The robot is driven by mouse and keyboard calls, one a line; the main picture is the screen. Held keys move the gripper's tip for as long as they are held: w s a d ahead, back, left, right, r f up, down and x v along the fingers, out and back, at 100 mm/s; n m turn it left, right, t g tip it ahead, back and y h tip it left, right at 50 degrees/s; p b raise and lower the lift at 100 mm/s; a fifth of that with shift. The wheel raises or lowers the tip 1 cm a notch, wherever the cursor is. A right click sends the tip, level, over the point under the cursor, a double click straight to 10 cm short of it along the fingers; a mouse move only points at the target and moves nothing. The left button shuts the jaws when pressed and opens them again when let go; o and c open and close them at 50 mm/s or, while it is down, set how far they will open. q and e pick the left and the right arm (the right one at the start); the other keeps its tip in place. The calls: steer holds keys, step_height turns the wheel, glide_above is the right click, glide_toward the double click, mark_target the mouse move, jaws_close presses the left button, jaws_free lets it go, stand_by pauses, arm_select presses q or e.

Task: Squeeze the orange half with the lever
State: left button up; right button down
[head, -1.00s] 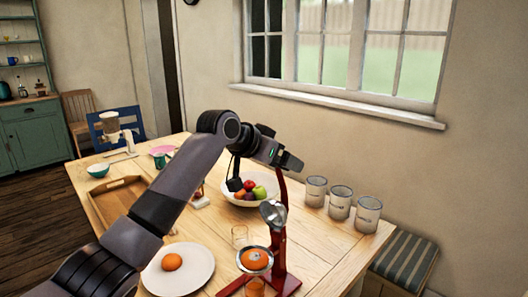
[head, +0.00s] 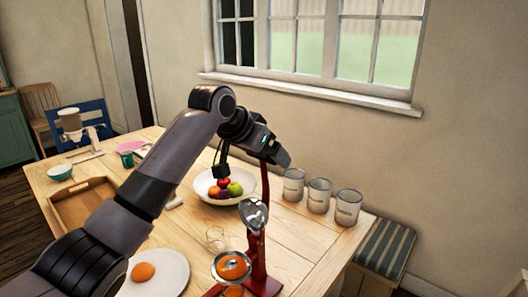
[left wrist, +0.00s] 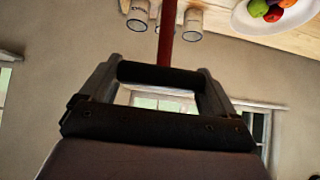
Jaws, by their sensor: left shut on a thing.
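A red lever press (head: 262,250) stands near the table's front edge. Its lever is raised, and the silver pressing cone (head: 254,213) hangs above the cup. An orange half (head: 232,266) sits in the cup. A second orange piece (head: 233,291) or juice shows below, cut off by the frame edge. My left gripper (head: 279,154) is at the top of the lever, shut on its handle. In the left wrist view the dark handle (left wrist: 158,73) lies between the fingers, with the red lever arm (left wrist: 167,35) beyond. My right gripper is not in view.
A white plate (head: 173,287) holding an orange (head: 143,272) is left of the press. An empty glass (head: 215,238) stands behind the cup. A fruit bowl (head: 203,190), a wooden tray (head: 62,213) and three canisters (head: 319,197) are farther back. The table right of the press is clear.

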arm_select(q)
steer(key=o, duration=1.2)
steer(key=shift+s+f, duration=0.1)
steer(key=shift+f, duration=0.55)
steer(key=shift+a+r, duration=0.1)
steer(key=shift+r, duration=0.4)
steer(key=shift+b+v, duration=0.7)
steer(key=shift+v, duration=2.4)
steer(key=shift+s+a+f, duration=0.1)
